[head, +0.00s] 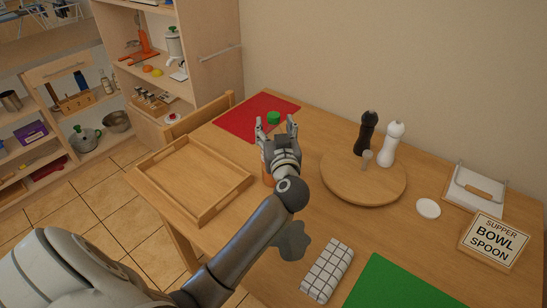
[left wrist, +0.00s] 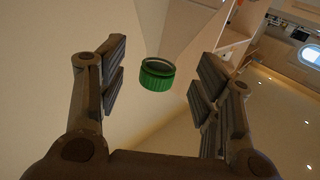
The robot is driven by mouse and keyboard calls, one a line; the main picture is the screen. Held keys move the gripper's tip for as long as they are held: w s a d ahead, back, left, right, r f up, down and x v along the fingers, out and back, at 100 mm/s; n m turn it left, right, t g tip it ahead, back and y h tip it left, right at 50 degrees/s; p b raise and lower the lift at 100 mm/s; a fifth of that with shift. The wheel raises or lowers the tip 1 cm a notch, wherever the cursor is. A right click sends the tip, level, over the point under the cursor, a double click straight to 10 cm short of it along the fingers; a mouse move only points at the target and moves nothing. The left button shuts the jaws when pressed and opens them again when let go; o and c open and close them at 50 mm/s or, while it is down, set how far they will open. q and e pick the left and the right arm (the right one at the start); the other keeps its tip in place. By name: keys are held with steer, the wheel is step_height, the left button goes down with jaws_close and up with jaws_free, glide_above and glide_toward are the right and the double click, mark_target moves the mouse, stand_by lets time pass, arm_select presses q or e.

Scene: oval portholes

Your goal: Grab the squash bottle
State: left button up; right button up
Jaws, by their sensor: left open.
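A green screw cap (head: 274,118) shows just beyond my left gripper's fingertips in the head view. A strip of orange (head: 267,176) shows beside and below the hand, and looks like part of the squash bottle's body; the rest is hidden behind the hand. My left gripper (head: 276,126) is open, its fingers spread on both sides of the line to the cap. In the left wrist view the cap (left wrist: 157,75) sits between the two open fingers (left wrist: 160,85), touching neither; no bottle body is clear there. My right gripper is not in view.
On the wooden table are an empty wooden tray (head: 153,178), a red mat (head: 240,123), a round board (head: 340,185) with black (head: 367,133) and white (head: 391,145) mills, a checked cloth (head: 327,270), a green mat (head: 395,287) and a sign (head: 495,238). A grey patch (head: 292,241) lies near the forearm.

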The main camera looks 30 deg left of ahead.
mark_target(274, 124)
arm_select(q)
steer(key=x, duration=0.2)
steer(key=shift+w+a, duration=0.2)
steer(key=shift+w, duration=0.05)
steer(key=shift+w+a+f, duration=0.1)
steer(key=shift+w+a, duration=0.15)
steer(key=shift+c, duration=0.4)
steer(key=c, duration=1.2)
jaws_close()
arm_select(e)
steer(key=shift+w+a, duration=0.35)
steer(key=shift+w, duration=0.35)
